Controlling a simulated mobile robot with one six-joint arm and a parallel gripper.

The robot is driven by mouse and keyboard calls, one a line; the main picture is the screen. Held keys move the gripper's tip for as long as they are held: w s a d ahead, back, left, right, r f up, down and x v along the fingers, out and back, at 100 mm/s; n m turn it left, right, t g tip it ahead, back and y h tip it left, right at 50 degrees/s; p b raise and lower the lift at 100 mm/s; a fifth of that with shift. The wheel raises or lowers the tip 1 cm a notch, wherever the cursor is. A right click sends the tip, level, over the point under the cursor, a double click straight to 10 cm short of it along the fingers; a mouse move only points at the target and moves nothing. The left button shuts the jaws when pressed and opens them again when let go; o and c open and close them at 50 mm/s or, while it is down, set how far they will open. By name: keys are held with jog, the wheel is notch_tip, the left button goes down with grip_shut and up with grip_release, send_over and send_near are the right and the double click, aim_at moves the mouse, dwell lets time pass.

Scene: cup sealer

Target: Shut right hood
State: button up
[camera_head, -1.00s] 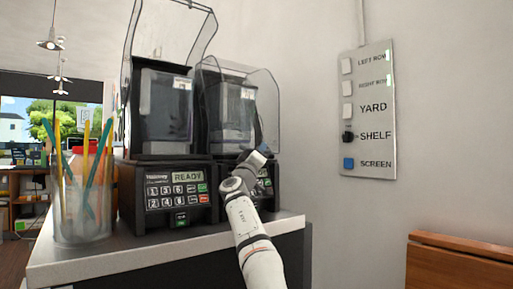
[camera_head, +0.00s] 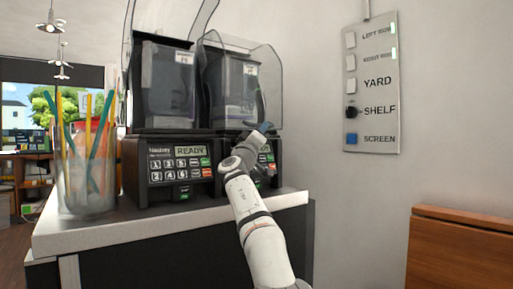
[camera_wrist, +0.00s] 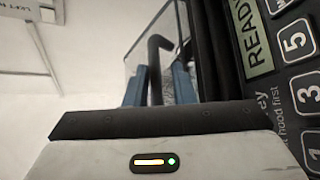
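The right hood (camera_head: 267,75) is a clear, smoky cover on the right-hand sealing machine. It stands tilted up around the dark jug, not as high as the left hood. A dark curved handle (camera_wrist: 158,48) shows at its front. In the head view my gripper (camera_head: 264,128) is at the lower front of this hood, by the handle's lower end. In the wrist view my gripper's blue fingers (camera_wrist: 159,85) stand apart, with the dark handle between them. A gap seems to show on its right side; firm contact cannot be seen.
The left hood (camera_head: 170,18) stands raised over its machine. A jar of straws (camera_head: 86,165) is at the counter's left end. A switch panel (camera_head: 371,90) hangs on the wall. A wooden table (camera_head: 458,250) is at lower right. Space right of the counter is open.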

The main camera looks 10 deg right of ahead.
jog(key=shift+b+v, duration=0.6)
jog(key=shift+v, duration=2.15)
jog(key=shift+d, duration=0.1)
